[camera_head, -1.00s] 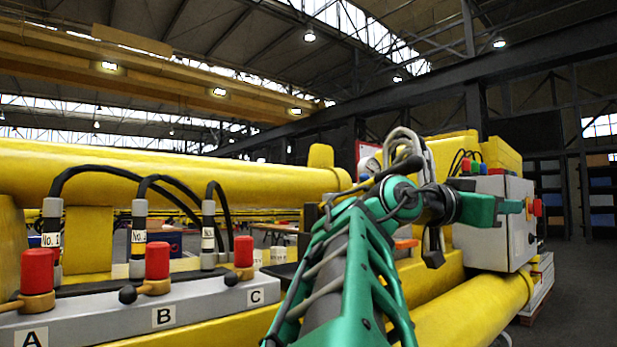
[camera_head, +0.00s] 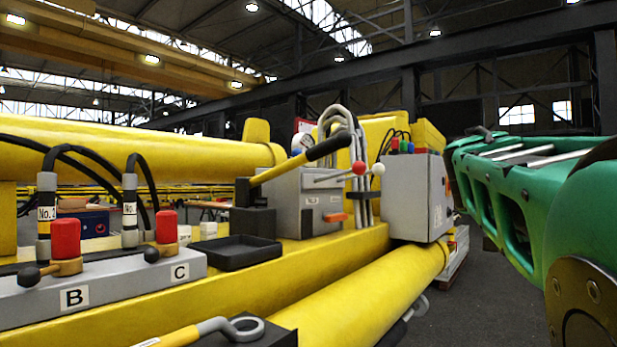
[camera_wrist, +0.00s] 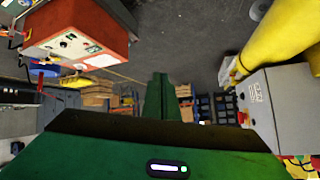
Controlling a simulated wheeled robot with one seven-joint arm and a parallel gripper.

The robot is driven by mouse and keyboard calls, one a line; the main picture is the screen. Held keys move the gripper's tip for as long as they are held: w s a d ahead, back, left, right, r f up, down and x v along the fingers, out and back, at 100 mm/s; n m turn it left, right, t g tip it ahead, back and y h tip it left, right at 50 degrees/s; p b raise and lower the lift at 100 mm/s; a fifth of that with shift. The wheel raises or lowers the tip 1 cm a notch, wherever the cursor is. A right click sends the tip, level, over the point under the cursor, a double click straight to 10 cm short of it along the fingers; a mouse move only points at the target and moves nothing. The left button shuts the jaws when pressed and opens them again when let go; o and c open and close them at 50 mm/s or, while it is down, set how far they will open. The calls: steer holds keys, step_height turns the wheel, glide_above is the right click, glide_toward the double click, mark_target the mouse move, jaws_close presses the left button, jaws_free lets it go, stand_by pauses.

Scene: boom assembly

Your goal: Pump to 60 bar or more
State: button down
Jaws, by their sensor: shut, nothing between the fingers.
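The hand pump is a grey box (camera_head: 285,205) on the yellow boom in the head view. Its yellow lever has a black handle (camera_head: 328,147) that slants up to the right. A small round gauge (camera_head: 301,143) sits behind the lever; its reading is too small to tell. Short levers with a red knob (camera_head: 358,168) and a white knob (camera_head: 377,169) stick out at the pump's right. My gripper (camera_wrist: 160,82) shows in the wrist view, shut and empty, pointing over open floor. It is outside the head view, where only my green arm shows at the right. The pump is not recognisable in the wrist view.
A valve block (camera_head: 125,285) with red-capped valves and hoses stands at the left. A black tray (camera_head: 235,252) lies before the pump. A grey control box (camera_head: 415,195) stands right of it. A red-and-white cabinet (camera_wrist: 75,35) shows in the wrist view. Floor at the right is clear.

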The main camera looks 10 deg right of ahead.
steer(key=s+a+f+n+g+y, duration=0.1)
steer(key=s+a+f+n+y, duration=0.2)
steer(key=f, duration=0.7)
steer(key=s+a+f+n+g+y, duration=0.1)
steer(key=s+a+f+n+y, duration=0.2)
steer(key=s+a+f, duration=0.4)
steer(key=s+a+f+n+g+y, duration=0.2)
steer(key=s+a+f+n+y, duration=0.2)
steer(key=f, duration=1.1)
steer(key=s+a, duration=0.2)
steer(key=s, duration=0.1)
steer(key=shift+s, duration=0.15)
steer(key=shift+a, duration=0.2)
